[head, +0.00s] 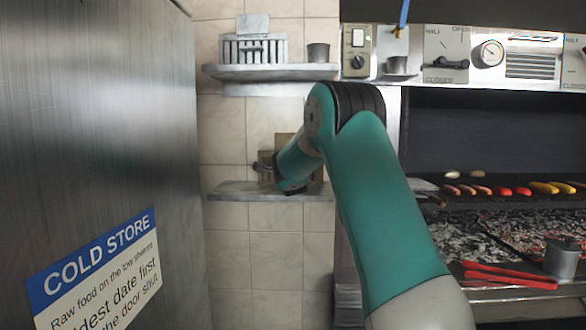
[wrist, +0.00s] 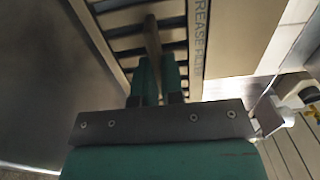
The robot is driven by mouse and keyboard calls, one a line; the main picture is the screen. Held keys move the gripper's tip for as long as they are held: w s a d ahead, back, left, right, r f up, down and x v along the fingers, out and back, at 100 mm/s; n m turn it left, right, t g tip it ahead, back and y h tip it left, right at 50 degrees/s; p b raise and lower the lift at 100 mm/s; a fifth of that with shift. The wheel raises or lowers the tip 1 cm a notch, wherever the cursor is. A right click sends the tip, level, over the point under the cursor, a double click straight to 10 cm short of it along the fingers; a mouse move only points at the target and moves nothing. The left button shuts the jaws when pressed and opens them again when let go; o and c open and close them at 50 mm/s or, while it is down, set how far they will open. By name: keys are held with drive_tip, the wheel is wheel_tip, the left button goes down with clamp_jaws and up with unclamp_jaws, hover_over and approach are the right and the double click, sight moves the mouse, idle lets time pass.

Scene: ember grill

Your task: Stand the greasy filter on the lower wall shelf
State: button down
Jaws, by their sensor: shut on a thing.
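The greasy filter, a brownish panel (head: 284,141), shows in the head view above the lower wall shelf (head: 232,190), mostly behind my arm. In the wrist view the filter (wrist: 232,45) fills the top, with dark slots, a pale frame and grease-filter lettering. My gripper (wrist: 158,70) is shut on the filter's bar-like handle (wrist: 151,35). In the head view my arm's end is just above the shelf and hides much of the filter. I cannot tell whether the filter's lower edge touches the shelf.
The upper shelf (head: 220,73) holds a slatted metal piece (head: 255,50) and a small cup (head: 318,53). The steel cold store (head: 90,130) stands close on the left. The grill (head: 510,200) with food, red tongs (head: 510,277) and a metal pot (head: 562,258) is at right.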

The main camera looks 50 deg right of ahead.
drive_tip(key=shift+f+b, duration=0.2)
drive_tip(key=shift+b, duration=0.1)
drive_tip(key=c, duration=1.2)
unclamp_jaws()
drive_tip(key=shift+c, duration=0.2)
drive_tip(key=shift+r, duration=0.1)
drive_tip(key=b+v, duration=0.4)
drive_tip(key=v, duration=0.8)
drive_tip(key=shift+a, duration=0.1)
